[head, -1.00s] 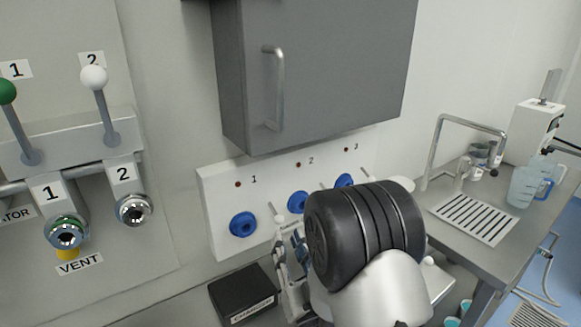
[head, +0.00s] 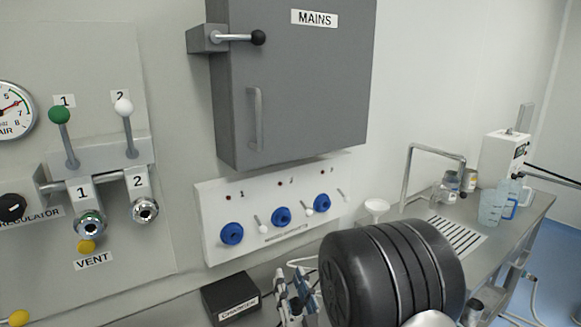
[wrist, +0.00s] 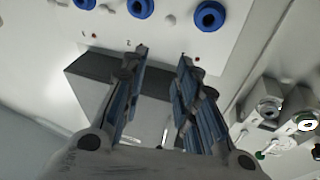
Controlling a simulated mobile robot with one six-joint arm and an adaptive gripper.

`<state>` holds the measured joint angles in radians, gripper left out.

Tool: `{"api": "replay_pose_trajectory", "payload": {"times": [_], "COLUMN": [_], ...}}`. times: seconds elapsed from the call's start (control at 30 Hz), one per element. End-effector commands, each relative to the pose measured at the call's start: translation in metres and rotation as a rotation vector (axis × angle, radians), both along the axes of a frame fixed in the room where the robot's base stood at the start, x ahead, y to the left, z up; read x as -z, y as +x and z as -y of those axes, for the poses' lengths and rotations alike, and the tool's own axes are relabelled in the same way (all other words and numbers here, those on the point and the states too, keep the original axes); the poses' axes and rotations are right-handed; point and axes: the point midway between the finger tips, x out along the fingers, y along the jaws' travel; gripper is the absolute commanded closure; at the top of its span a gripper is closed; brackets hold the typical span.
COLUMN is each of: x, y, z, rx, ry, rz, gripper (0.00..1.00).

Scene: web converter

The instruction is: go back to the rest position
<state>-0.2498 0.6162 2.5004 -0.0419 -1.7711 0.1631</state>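My gripper (head: 297,298) is low in the head view, just right of the black labelled box and in front of the white panel. My dark, rounded wrist hides part of the bench behind it. In the wrist view my gripper (wrist: 161,62) shows two blue-lined fingers standing apart with a clear gap. Nothing is held between them. The white panel (head: 210,217) with blue ports shows beyond the fingertips in the wrist view, and the gripper does not appear to touch it.
The black box (head: 230,296) stands on the bench. The grey MAINS cabinet (head: 300,90) hangs above. Valves, levers and a gauge (head: 12,110) are on the left. A tap (head: 408,178), drain grate (head: 458,236) and blue-tinted jugs (head: 492,207) are on the right.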

Motion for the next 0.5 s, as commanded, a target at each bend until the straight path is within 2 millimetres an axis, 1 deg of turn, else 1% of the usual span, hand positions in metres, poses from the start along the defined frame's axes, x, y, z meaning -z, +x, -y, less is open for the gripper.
{"api": "replay_pose_trajectory", "payload": {"times": [0.03, 0.17, 0.3, 0.4, 0.5], "x": [-0.005, -0.008, -0.014, -0.019, -0.022], "y": [0.003, 0.011, 0.015, 0.012, 0.001], "z": [0.003, 0.010, 0.022, 0.036, 0.052], "rx": [0.008, 0.028, 0.057, 0.083, 0.108], "ry": [-0.010, -0.046, -0.092, -0.134, -0.176], "rz": [-0.017, -0.094, -0.203, -0.308, -0.429], "gripper": [0.72, 0.72, 0.72, 0.72, 0.72]}}
